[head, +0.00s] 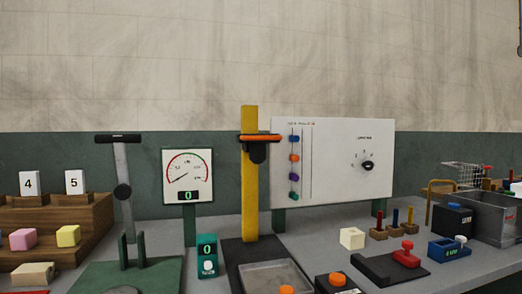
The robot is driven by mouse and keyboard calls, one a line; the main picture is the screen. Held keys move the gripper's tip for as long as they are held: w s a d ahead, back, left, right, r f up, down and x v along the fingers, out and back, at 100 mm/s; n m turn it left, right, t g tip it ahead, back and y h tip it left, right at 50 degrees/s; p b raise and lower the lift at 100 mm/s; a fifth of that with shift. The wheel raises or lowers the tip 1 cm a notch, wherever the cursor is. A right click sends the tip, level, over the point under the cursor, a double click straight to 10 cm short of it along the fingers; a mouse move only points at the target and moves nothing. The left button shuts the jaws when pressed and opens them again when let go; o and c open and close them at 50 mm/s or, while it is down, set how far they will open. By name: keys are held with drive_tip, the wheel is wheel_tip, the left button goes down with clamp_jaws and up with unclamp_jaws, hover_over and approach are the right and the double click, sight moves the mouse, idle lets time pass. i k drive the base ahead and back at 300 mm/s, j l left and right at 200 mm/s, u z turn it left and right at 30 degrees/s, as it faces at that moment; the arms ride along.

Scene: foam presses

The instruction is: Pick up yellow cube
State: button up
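The yellow cube (68,236) sits at the left on a lower step of the brown wooden stepped stand (90,218), in front of the white card marked 5 (74,182). A pink cube (23,239) sits to its left on the same step, in front of the card marked 4 (29,184). The yellow cube's top and front show and nothing covers them. My gripper does not show in the head view, so its place and state cannot be seen.
A tan block (33,273) lies in front of the stand. A yellow post press (250,180), gauge (187,170) and cream cube (352,238) are further right.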

sight(70, 236)
drive_tip(key=u, duration=1.5)
drive_tip(key=i+j+z, duration=0.2)
drive_tip(key=j, duration=0.45)
drive_tip(key=j+z, duration=0.25)
drive_tip(key=j, duration=0.4)
